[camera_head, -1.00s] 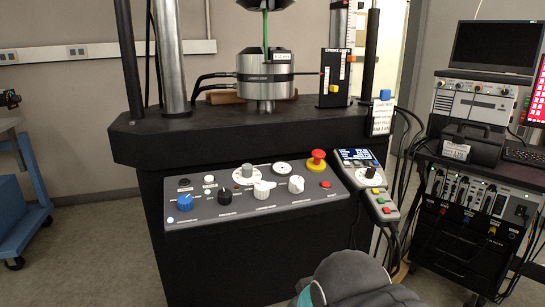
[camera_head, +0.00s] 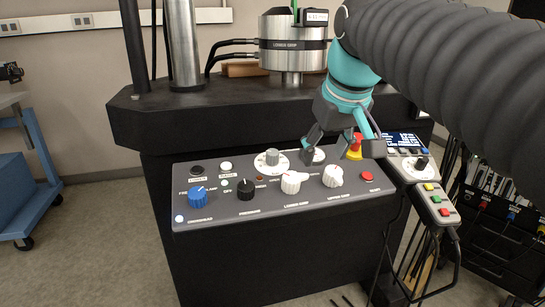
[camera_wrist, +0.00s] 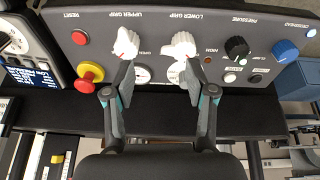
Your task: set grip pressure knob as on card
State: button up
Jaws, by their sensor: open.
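The control panel shows a black knob (camera_head: 246,189) whose label seems to read PRESSURE; it also shows in the wrist view (camera_wrist: 237,47). A grey knob (camera_head: 272,157) on a white scale dial sits behind it to the right. White lower grip (camera_head: 291,182) and upper grip (camera_head: 333,175) knobs stand along the front. My gripper (camera_head: 339,152) is open and empty over the panel's back right part. In the wrist view my gripper (camera_wrist: 159,64) has its fingertips near the two white knobs; contact cannot be told. The card is not visible now.
A red mushroom button (camera_head: 355,147) stands close to my right finger. A blue knob (camera_head: 198,196) is at the panel's left and a red button (camera_head: 367,176) at its right. A handset (camera_head: 436,202) hangs beside the panel. The lower grip cylinder (camera_head: 292,42) rises behind.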

aim_at(272, 151)
jog(key=w+a+r+n+b, duration=0.2)
jog(key=w+a+r+n, duration=0.1)
jog(key=w+a+r, duration=0.4)
jog(key=shift+g+y, duration=0.3)
jog(key=b+x, duration=0.2)
jog(key=x, duration=1.2)
jog(key=shift+w+a+f+b, duration=0.15)
jog(key=shift+w+f+b, duration=0.15)
jog(key=shift+b, duration=0.1)
grip_shut()
